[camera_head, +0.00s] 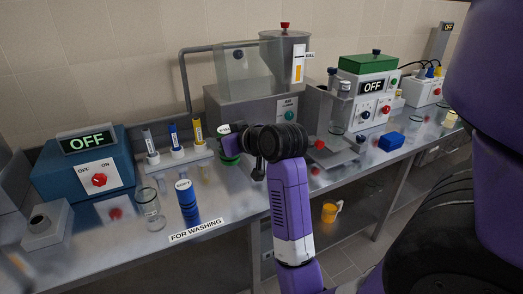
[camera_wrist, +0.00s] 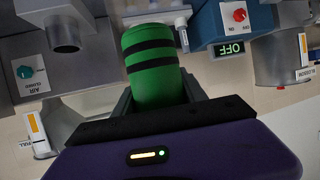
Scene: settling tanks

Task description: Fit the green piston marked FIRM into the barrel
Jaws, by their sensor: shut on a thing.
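The piston's top is pale with dark lettering too small to read surely. In the wrist view the green piston (camera_wrist: 153,60), with two black bands, sits between my gripper's fingers (camera_wrist: 158,95). A clear, open-topped cylinder (camera_head: 150,210), which looks like the barrel, stands upright on the bench at the front left, apart from the piston. A blue piston (camera_head: 187,200) with a white marked top stands just right of it.
A rack (camera_head: 180,156) with several coloured tubes stands behind the cylinder. A blue box (camera_head: 84,165) reading OFF is at the left. A grey hopper machine (camera_head: 262,100) stands behind my gripper. A "FOR WASHING" label (camera_head: 196,231) lies at the bench's front edge.

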